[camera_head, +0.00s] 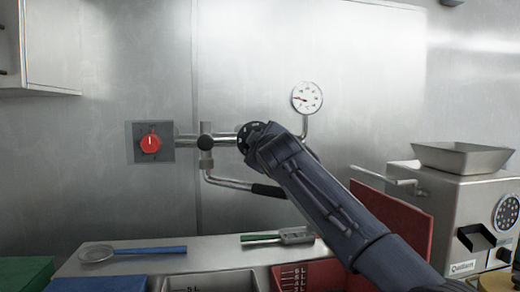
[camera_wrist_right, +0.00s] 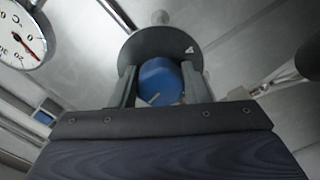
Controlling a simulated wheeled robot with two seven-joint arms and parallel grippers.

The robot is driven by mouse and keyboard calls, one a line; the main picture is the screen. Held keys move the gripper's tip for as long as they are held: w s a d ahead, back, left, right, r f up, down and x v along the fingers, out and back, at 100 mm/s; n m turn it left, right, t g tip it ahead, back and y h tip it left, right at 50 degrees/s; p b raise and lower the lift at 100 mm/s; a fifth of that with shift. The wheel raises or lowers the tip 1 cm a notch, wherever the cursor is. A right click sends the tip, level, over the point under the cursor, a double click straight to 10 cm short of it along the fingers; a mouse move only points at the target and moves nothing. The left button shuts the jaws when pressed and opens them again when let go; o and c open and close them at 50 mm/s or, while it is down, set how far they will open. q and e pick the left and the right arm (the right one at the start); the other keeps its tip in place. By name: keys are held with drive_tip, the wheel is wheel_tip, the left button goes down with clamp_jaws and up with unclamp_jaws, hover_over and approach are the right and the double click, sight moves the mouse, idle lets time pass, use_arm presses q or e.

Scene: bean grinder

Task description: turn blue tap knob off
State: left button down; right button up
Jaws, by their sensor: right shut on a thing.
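The blue tap knob (camera_wrist_right: 160,80) sits between the two fingers of my right gripper (camera_wrist_right: 160,92) in the right wrist view, with a dark round plate behind it. A pale mark shows on the knob's lower face. My right gripper is shut on the knob. In the head view my right arm reaches up from the lower right to the wall pipes, and my right gripper (camera_head: 250,140) hides the blue knob there. The red knob (camera_head: 150,143) is on a grey wall plate to the left. My left gripper is not in view.
A gauge (camera_head: 307,97) on a bent pipe stands just right of my wrist. A spout with a black handle (camera_head: 268,190) hangs below. The metal grinder (camera_head: 450,200) and red panel (camera_head: 395,215) are at the right. A strainer (camera_head: 98,252) and scoop (camera_head: 295,235) lie on the counter.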

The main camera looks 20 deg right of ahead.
drive_tip(key=shift+f+m+b, duration=0.15)
drive_tip(key=shift+m+b, duration=0.25)
drive_tip(key=shift+m, duration=0.7)
drive_tip(key=o, duration=1)
drive_tip(key=b+v, duration=0.2)
drive_tip(key=v, duration=0.6)
drive_tip(key=shift+w+b, duration=0.1)
drive_tip(key=shift+b, duration=0.3)
